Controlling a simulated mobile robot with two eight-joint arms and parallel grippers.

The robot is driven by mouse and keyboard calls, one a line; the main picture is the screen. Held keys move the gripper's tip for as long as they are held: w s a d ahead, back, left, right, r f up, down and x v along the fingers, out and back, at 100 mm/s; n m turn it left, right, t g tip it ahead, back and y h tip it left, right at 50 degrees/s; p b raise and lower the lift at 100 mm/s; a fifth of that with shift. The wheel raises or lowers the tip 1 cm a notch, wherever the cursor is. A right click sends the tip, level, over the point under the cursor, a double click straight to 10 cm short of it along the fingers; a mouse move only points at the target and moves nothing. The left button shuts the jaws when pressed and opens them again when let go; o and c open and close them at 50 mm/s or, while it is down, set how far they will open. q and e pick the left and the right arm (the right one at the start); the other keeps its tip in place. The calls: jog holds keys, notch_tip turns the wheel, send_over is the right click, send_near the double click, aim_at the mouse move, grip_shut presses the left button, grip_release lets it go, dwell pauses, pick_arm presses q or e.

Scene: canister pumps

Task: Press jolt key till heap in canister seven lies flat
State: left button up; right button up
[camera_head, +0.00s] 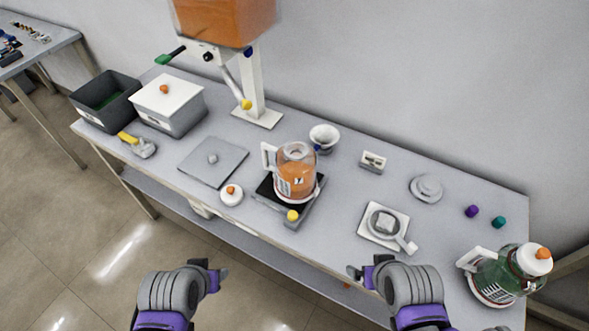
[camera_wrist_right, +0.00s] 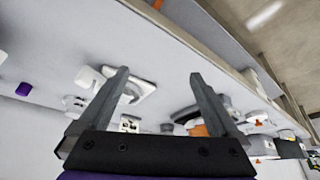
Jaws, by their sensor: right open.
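A clear canister (camera_head: 296,172) with a white handle and orange contents stands on a black and grey base (camera_head: 274,205) mid-table. Its front label shows a dark mark too small to read surely as seven. Whether the orange heap lies flat is not clear. A yellow knob (camera_head: 293,215), possibly the jolt key, is on the base's front corner. My left gripper (camera_head: 218,274) is in front of the table, touching nothing; its jaw opening is unclear. My right gripper (camera_head: 360,273) is near the table's front edge, right of the base; it is open and empty in the wrist view (camera_wrist_right: 160,92).
A hopper (camera_head: 226,20) with orange contents stands behind. A green canister (camera_head: 508,275) with a white lid is at the right.

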grip_shut()
dwell(1.5)
